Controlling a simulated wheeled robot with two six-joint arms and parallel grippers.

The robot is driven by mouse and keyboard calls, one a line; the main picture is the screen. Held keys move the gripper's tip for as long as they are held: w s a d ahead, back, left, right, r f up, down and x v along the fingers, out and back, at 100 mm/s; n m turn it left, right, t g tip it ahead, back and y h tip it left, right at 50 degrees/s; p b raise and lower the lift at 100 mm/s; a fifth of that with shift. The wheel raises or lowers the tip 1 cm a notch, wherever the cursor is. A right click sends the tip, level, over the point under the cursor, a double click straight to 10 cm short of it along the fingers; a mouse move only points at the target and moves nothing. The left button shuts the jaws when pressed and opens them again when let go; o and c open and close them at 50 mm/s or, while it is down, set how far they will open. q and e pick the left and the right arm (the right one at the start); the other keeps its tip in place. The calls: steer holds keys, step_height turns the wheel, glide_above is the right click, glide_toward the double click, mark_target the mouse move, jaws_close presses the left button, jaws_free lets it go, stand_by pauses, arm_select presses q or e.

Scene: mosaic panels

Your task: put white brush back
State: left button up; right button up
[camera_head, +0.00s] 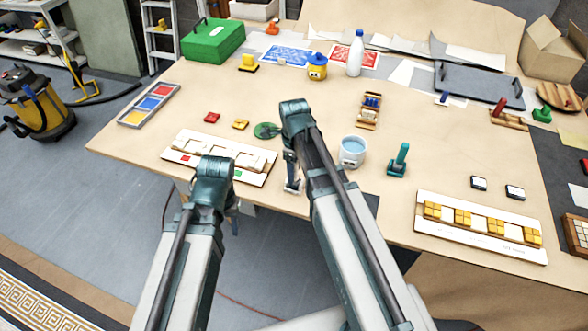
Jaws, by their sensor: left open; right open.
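I cannot make out a white brush for certain in the head view. A small wooden holder (368,123) with blue-topped pieces stands at the middle of the table. A white cup of light blue water (352,160) stands near the front, right of my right arm. My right gripper (293,188) hangs low at the table's front edge, partly hidden by my arm; it is open, and I see nothing held in it. My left gripper (234,210) is open in front of the table edge, mostly hidden behind my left arm.
A white mosaic panel (255,180) lies at front left, another panel (480,245) at front right. A teal-handled tool (398,162) stands beside the cup. A white bottle (355,55), green box (213,42) and colour tray (148,104) stand further back.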

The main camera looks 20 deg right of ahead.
step_height(320, 180, up, 12)
steer(key=p, duration=1.1)
steer(key=shift+f, duration=0.15)
steer(key=s+a+n, duration=0.5)
steer(key=s+n, duration=0.2)
steer(key=n, duration=0.7)
steer(key=s+a+n+h, duration=0.1)
steer(key=s+a+n, duration=0.4)
steer(key=n, duration=0.9)
steer(key=shift+s+a+n, duration=0.25)
steer(key=shift+s+n, duration=0.05)
steer(key=shift+s, duration=0.85)
step_height(320, 180, down, 10)
steer(key=b, duration=0.9)
steer(key=shift+r, duration=0.25)
